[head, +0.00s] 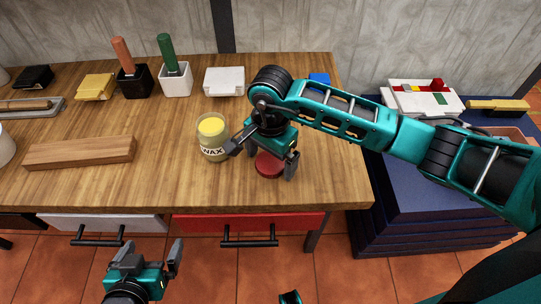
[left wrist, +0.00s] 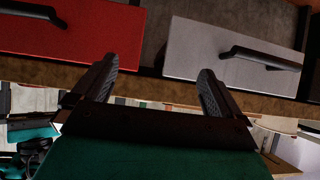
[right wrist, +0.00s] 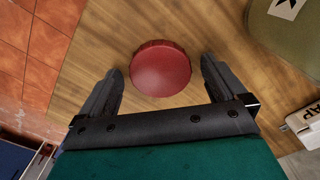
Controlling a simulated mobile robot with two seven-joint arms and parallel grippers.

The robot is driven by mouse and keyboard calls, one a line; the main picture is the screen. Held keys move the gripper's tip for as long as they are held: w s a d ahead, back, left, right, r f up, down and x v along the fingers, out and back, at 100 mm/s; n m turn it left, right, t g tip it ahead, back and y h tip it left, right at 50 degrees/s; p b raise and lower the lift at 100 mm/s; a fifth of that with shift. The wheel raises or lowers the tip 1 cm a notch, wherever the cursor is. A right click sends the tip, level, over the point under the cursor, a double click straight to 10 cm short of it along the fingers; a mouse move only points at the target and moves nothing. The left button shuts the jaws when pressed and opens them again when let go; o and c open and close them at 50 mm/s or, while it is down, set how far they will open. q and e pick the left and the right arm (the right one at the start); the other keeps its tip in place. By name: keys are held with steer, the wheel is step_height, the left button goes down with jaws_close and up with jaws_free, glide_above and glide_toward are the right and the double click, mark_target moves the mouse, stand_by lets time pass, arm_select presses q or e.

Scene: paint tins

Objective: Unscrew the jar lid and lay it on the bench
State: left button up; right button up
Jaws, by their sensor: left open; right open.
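The wax jar (head: 212,138) stands upright on the wooden bench (head: 180,186), its yellow contents showing at an open top. Part of it also shows in the right wrist view (right wrist: 285,38). The red lid (head: 268,165) lies flat on the bench to the right of the jar, near the front edge. My right gripper (head: 263,161) is above the lid with its fingers apart; in the right wrist view the lid (right wrist: 160,68) sits just beyond the open fingertips, untouched as far as I can see. My left gripper (head: 152,252) is open and empty, low in front of the drawers.
A wooden block (head: 80,153) lies left of the jar. Brush holders (head: 175,80), a white box (head: 224,81) and a yellow item (head: 94,88) stand along the back. Drawers with black handles (head: 249,242) front the bench. A blue stack (head: 430,200) stands right.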

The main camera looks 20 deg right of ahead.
mark_target(271, 162)
steer(key=shift+r, duration=0.45)
step_height(271, 162, up, 11)
steer(key=shift+r+p, duration=0.2)
steer(key=shift+p, duration=0.2)
